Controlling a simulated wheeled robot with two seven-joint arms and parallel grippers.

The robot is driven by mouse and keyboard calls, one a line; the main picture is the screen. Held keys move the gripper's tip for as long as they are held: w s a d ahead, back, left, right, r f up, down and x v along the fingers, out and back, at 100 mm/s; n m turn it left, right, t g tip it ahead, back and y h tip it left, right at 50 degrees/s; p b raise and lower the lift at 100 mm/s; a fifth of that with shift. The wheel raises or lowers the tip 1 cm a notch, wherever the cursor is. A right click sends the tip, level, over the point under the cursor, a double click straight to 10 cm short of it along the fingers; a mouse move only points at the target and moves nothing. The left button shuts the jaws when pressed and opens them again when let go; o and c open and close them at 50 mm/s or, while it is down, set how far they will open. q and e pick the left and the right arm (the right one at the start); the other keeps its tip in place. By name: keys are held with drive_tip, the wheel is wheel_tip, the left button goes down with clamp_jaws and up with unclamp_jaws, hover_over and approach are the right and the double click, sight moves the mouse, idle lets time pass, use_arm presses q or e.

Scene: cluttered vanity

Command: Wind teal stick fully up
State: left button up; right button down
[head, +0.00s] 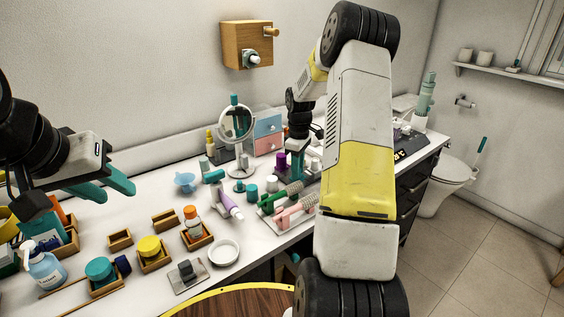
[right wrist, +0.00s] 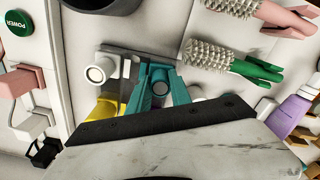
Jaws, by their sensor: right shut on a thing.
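My right gripper (head: 299,158) reaches down among the small upright items at the back of the vanity. In the right wrist view its teal fingers (right wrist: 160,90) are closed together on a thing between them. What shows of that thing is teal, the teal stick (right wrist: 160,75), mostly hidden by the fingers. I cannot tell how far it is wound up. A purple stick (head: 281,161) stands beside the gripper in the head view. My left gripper (head: 104,184) is open and empty above the left side.
Green and pink brushes (head: 290,213) lie close in front of the right gripper. A purple tube (head: 229,204), a white dish (head: 224,252) and several small wooden trays (head: 120,239) crowd the counter.

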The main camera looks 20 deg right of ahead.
idle(0.8)
drive_tip(key=c, duration=1.4)
unclamp_jaws()
drive_tip(key=shift+c, duration=0.2)
drive_tip(key=shift+r, duration=0.1)
wheel_tip(320, 180, up, 6)
drive_tip(key=shift+r, duration=0.85)
